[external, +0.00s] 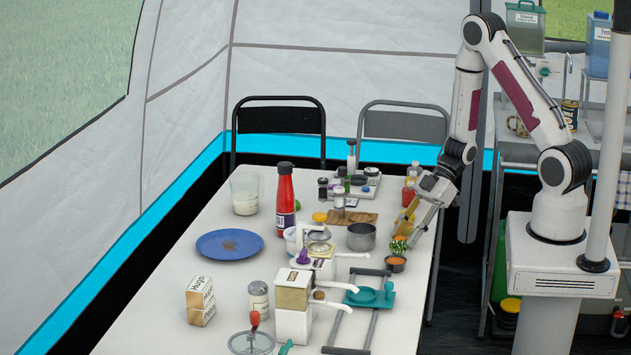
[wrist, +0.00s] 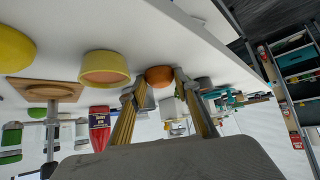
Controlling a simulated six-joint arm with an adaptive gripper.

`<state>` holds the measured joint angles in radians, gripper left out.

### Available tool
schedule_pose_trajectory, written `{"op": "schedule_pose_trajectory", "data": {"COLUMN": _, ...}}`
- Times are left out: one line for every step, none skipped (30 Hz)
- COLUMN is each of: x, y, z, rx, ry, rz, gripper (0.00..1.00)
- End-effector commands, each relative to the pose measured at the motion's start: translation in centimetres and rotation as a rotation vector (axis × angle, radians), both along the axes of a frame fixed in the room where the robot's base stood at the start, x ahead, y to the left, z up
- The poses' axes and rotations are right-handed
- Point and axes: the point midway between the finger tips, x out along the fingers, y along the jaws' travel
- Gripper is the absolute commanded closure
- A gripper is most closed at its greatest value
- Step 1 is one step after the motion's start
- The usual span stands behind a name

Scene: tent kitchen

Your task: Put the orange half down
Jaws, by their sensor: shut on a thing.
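The orange half (wrist: 159,76) shows in the wrist view as a rounded orange-brown piece between the tips of my gripper (wrist: 155,84). My gripper is shut on it, with one finger on each side. The white table fills the top of that view, and the piece looks close to its surface; I cannot tell whether it touches. In the external view my gripper (external: 404,236) points down at the table's right side, by a green-and-yellow patterned thing (external: 399,245). The orange half is not clearly visible there.
A small dark bowl with orange contents (external: 396,262) stands just in front of my gripper. A metal pot (external: 361,237) and a wooden board (external: 352,217) are to its left. A yellow bowl (wrist: 105,68) is near in the wrist view. The table's right edge (external: 433,262) is close.

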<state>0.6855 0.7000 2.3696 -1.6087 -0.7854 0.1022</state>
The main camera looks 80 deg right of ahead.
Motion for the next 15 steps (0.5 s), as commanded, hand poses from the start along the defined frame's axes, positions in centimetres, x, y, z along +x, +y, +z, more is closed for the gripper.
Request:
{"op": "schedule_pose_trajectory", "data": {"x": 0.0, "y": 0.0, "z": 0.1, "rx": 0.000, "ry": -0.001, "rz": 0.001, "gripper": 0.89}}
{"op": "schedule_pose_trajectory", "data": {"x": 0.0, "y": 0.0, "z": 0.2, "rx": -0.001, "ry": -0.001, "rz": 0.000, "gripper": 0.89}}
{"op": "schedule_pose_trajectory", "data": {"x": 0.0, "y": 0.0, "z": 0.3, "rx": 0.000, "ry": -0.002, "rz": 0.000, "gripper": 0.89}}
{"op": "schedule_pose_trajectory", "data": {"x": 0.0, "y": 0.0, "z": 0.4, "rx": 0.000, "ry": -0.002, "rz": 0.000, "gripper": 0.89}}
{"op": "schedule_pose_trajectory", "data": {"x": 0.0, "y": 0.0, "z": 0.6, "rx": -0.001, "ry": -0.002, "rz": 0.001, "gripper": 0.89}}
{"op": "schedule_pose_trajectory", "data": {"x": 0.0, "y": 0.0, "z": 0.8, "rx": -0.001, "ry": -0.002, "rz": 0.001, "gripper": 0.89}}
{"op": "schedule_pose_trajectory", "data": {"x": 0.0, "y": 0.0, "z": 1.0, "rx": -0.001, "ry": -0.002, "rz": 0.001, "gripper": 0.89}}
{"op": "schedule_pose_trajectory", "data": {"x": 0.0, "y": 0.0, "z": 1.2, "rx": -0.001, "ry": -0.002, "rz": 0.001, "gripper": 0.89}}
{"op": "schedule_pose_trajectory", "data": {"x": 0.0, "y": 0.0, "z": 1.4, "rx": -0.001, "ry": -0.003, "rz": 0.001, "gripper": 0.89}}
{"op": "schedule_pose_trajectory", "data": {"x": 0.1, "y": 0.0, "z": 1.7, "rx": -0.001, "ry": -0.002, "rz": 0.001, "gripper": 0.89}}
{"op": "schedule_pose_trajectory", "data": {"x": 0.1, "y": 0.0, "z": 1.9, "rx": -0.001, "ry": -0.003, "rz": 0.000, "gripper": 0.89}}
{"op": "schedule_pose_trajectory", "data": {"x": 0.0, "y": 0.0, "z": 2.3, "rx": -0.002, "ry": -0.003, "rz": 0.001, "gripper": 0.89}}
{"op": "schedule_pose_trajectory", "data": {"x": 0.0, "y": 0.0, "z": 2.5, "rx": -0.002, "ry": -0.003, "rz": 0.001, "gripper": 0.89}}
{"op": "schedule_pose_trajectory", "data": {"x": 0.0, "y": 0.0, "z": 2.8, "rx": -0.002, "ry": -0.003, "rz": 0.001, "gripper": 0.89}}
{"op": "schedule_pose_trajectory", "data": {"x": 0.1, "y": 0.0, "z": 3.3, "rx": -0.003, "ry": -0.004, "rz": 0.001, "gripper": 0.89}}
